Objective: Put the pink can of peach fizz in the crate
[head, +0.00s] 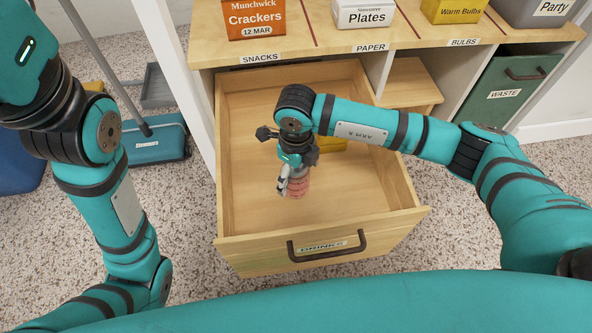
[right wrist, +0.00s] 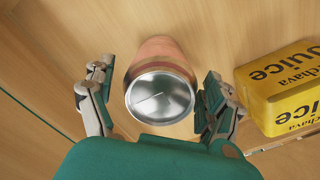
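A pink can (head: 298,187) stands inside the open drawer (head: 250,205) labelled DRINKS. In the right wrist view the can (right wrist: 160,92) shows its silver lid and pinkish side; its label cannot be read. My right gripper (head: 288,182) reaches down into the drawer at the can. Its fingers (right wrist: 152,95) are apart on either side of the can. A gap shows at the left finger, while the right finger is close to the can's side. My left arm is at the left, but its gripper is out of view. I cannot make out a crate.
A yellow juice box (right wrist: 280,88) lies in the drawer beside the can. The drawer walls surround my right gripper. Above, a shelf holds an orange crackers box (head: 254,18) and a plates box (head: 363,13). A green waste bin (head: 508,92) stands right.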

